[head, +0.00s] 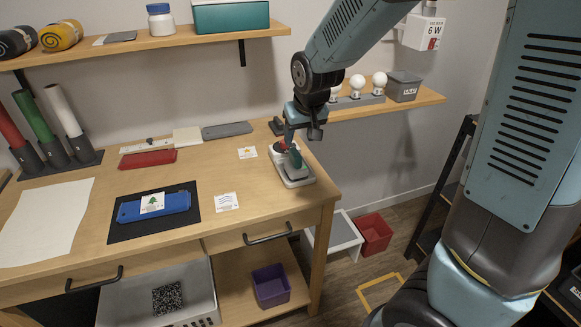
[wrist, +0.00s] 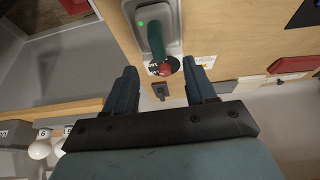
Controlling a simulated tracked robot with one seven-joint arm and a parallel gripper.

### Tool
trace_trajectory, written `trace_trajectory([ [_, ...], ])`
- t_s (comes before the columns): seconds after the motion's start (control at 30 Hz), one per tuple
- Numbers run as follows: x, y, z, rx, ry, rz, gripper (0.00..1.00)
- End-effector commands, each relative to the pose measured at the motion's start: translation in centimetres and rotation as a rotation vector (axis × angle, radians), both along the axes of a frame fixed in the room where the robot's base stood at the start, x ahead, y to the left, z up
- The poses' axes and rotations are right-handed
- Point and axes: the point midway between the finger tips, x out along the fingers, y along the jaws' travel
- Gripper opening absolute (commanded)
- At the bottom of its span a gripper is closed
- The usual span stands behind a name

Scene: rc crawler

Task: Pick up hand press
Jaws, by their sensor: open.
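What looks like the hand press, a pale grey device with a green handle and a red knob (head: 291,168), stands at the right end of the wooden desk. In the wrist view its grey body (wrist: 172,18) shows at the top, with a green light, and the handle reaches down toward my jaws. My gripper (head: 292,138) is just above and behind the device, pointing down. In the wrist view the two fingers of my gripper (wrist: 160,68) are spread apart, with the red knob between or just beyond their tips. Contact cannot be told.
A small dark object (head: 277,126) sits at the desk's back edge. A blue item with a tree card (head: 153,207) lies on a black mat, beside a red tray (head: 148,158). A shelf with white bulbs (head: 357,82) is behind my arm. A red bin (head: 374,234) stands below right.

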Motion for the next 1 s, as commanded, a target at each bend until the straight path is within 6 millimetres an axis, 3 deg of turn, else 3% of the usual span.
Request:
trace_trajectory([
  [0.23, 1.2, 0.3, -3.1, -0.001, 0.002, -0.002, 0.55],
  [0.57, 1.8, 0.5, -4.6, -0.001, 0.002, 0.0, 0.55],
  [1.0, 3.8, 0.8, -8.5, 0.0, 0.001, 0.0, 0.55],
])
